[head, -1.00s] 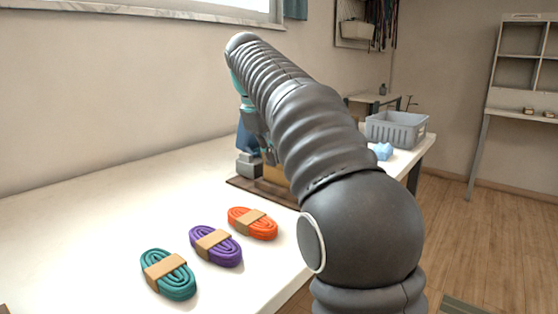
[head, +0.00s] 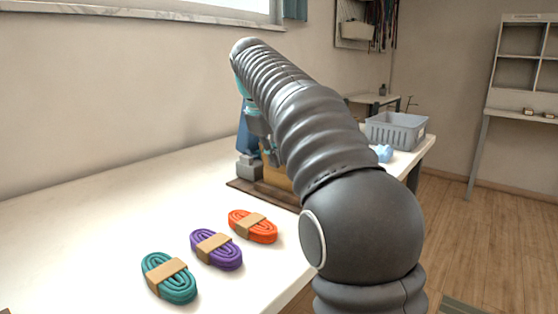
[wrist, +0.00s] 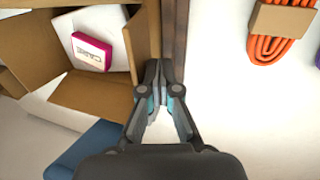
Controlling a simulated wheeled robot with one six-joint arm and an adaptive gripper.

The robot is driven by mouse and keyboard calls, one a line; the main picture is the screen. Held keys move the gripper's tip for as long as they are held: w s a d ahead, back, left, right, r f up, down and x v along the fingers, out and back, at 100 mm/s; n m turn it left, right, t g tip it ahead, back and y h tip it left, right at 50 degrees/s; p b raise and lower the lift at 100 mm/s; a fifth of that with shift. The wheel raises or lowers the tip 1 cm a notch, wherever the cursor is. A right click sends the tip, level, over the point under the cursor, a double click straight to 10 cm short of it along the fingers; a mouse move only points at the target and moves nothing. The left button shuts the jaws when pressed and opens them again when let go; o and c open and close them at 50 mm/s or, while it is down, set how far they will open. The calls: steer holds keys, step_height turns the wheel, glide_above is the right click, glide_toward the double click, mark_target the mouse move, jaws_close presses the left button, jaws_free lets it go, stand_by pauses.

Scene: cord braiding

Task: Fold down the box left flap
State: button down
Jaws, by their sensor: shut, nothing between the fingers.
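The cardboard box (wrist: 60,22) is open at the upper left of the wrist view, with raised flaps, one at its near side (wrist: 95,93) and one at its right side (wrist: 145,35). I cannot tell which is the left flap. A white and magenta packet (wrist: 91,50) lies inside. My gripper (wrist: 161,76) is shut and empty, its fingertips just beside the box's near right corner; contact is unclear. In the head view, a small part of the box (head: 281,181) shows behind my arm, which hides the rest.
Orange (head: 253,226), purple (head: 216,250) and teal (head: 169,278) cord bundles lie on the white table (head: 90,235). A brown board (head: 245,187) lies by the box. A grey basket (head: 397,130) stands farther back. A blue object (wrist: 88,150) is close to my gripper.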

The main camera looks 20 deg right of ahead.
steer(key=shift+w+d, duration=0.1)
stand_by(0.3)
steer(key=shift+w+d+r+p, duration=0.3)
steer(key=shift+w+d+p, duration=0.1)
steer(key=shift+d+p, duration=0.15)
steer(key=shift+d, duration=0.15)
steer(key=shift+w+d, duration=0.5)
steer(key=shift+d, duration=0.1)
